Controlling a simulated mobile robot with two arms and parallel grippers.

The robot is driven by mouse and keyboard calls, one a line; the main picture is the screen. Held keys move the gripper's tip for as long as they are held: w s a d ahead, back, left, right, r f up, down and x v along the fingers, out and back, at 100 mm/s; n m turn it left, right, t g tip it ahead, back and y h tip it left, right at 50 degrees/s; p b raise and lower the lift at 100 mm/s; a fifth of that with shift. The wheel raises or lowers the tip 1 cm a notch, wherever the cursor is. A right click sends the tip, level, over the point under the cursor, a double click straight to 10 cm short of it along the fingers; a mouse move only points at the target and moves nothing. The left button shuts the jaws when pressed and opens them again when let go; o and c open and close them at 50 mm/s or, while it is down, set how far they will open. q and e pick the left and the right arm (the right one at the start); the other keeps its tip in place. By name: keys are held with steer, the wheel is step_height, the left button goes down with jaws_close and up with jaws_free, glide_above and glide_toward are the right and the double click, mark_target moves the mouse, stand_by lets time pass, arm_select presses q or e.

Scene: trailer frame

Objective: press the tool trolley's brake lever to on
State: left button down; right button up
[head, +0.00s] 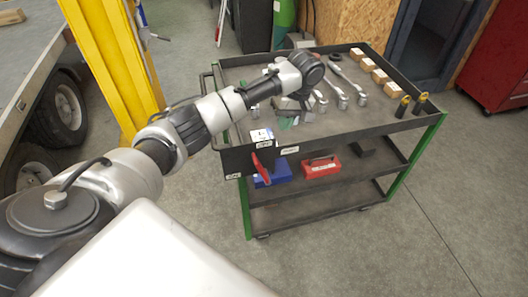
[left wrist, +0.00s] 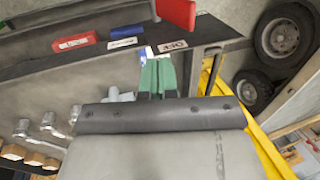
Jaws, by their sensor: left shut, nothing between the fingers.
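The tool trolley (head: 340,133) has a black top tray, lower shelves and green posts. Its red brake lever (head: 265,170) is on the near-left panel and angles downward, with small labels around it. In the left wrist view the red lever (left wrist: 177,12) shows at the top edge, partly cut off, near a white label (left wrist: 172,46). My left gripper (head: 288,119) is over the tray's left part, behind and above the lever, apart from it. Its green fingertips (left wrist: 158,76) are together and empty in the left wrist view. My right gripper is not in view.
Red (head: 320,167) and blue (head: 273,173) boxes sit on a shelf below. A yellow post (head: 115,65) and trailer wheel (head: 67,108) stand left. Floor at right is clear.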

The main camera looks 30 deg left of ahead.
arm_select(q)
glide_toward(259, 163)
step_height(259, 163, down, 5)
steer(key=w+d, duration=0.1)
steer(key=w, duration=0.2)
steer(key=s+a+p, duration=0.1)
steer(key=s+a+f+p, duration=0.1)
steer(key=shift+s, duration=0.35)
steer(key=shift+s+a+f, duration=0.2)
steer(key=shift+s, duration=0.15)
